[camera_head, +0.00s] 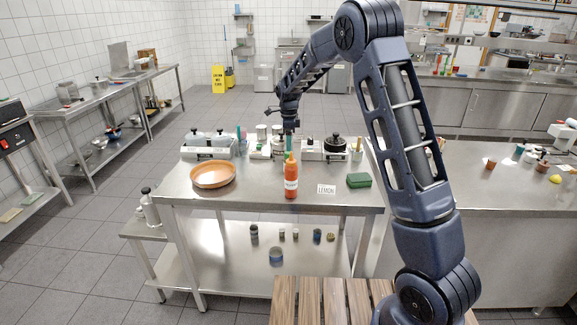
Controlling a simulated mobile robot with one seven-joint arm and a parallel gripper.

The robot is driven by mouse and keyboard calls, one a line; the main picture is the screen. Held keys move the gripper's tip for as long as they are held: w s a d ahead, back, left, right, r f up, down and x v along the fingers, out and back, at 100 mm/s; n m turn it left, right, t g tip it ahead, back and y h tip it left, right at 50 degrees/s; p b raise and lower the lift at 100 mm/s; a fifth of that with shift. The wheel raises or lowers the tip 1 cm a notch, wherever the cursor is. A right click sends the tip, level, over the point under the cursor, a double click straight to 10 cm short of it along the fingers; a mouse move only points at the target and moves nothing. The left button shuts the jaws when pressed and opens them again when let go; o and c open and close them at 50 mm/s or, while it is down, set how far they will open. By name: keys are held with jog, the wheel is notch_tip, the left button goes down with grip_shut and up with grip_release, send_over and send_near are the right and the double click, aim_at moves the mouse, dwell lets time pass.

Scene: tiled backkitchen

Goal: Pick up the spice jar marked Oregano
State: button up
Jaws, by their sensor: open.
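No jar label reading Oregano can be made out. Several small jars (254,231) stand on the lower shelf of the steel table, too small to read. More small containers (262,132) stand at the back of the tabletop, partly crowded together and also unreadable. My gripper (283,115) is over the back middle of the table, pointing down near these containers. It is small and dark in the view. Its jaws are open, and I see nothing held between them. Whether it touches any container cannot be told.
A blue tin (276,256) stands below. The front left tabletop is mostly clear.

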aim_at(288, 153)
jog(key=shift+f, duration=3.25)
grip_shut()
